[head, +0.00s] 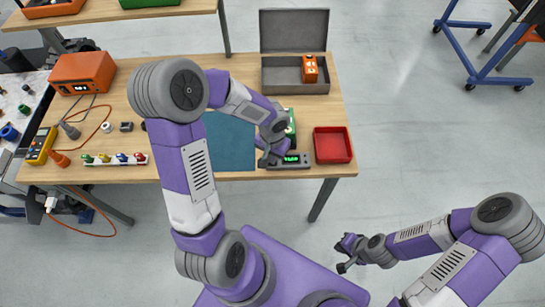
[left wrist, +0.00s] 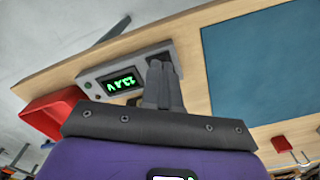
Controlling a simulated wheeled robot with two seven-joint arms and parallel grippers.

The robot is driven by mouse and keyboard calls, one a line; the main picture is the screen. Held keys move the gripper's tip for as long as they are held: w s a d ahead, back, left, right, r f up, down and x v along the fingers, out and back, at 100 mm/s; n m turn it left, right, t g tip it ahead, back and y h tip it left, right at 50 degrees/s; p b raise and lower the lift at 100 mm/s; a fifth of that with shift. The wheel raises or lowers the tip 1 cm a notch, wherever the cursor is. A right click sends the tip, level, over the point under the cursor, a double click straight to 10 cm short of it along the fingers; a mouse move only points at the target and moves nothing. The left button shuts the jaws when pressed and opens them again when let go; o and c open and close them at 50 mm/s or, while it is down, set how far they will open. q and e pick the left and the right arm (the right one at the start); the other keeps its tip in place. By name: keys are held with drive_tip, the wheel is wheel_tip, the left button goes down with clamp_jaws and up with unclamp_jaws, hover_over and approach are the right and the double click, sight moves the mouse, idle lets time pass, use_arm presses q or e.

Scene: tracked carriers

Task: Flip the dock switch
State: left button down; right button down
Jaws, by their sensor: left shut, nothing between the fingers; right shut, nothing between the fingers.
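The dock (head: 302,164) is a grey box with a lit green display at the front edge of the wooden table. It also shows in the left wrist view (left wrist: 92,76), with green digits, a red button and a dark panel at one end. My left gripper (head: 266,161) is shut and empty, its fingertips (left wrist: 160,64) over the dock's dark end, beside the display. The fingers hide that end, so I cannot make out the switch or its position, nor tell whether they touch it. My right gripper (head: 344,254) is shut and empty, over the floor away from the table.
A red tray (head: 345,158) stands right of the dock. A blue mat (head: 230,150) lies to its left. A green object (head: 291,128) sits behind it, partly hidden by my arm. An open grey case (head: 280,78) holds an orange device (head: 310,68).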

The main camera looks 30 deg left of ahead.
use_arm(q)
wheel_tip(320, 180, up, 6)
drive_tip(key=p, duration=0.4)
drive_tip(key=shift+r, duration=0.25)
idle(0.4)
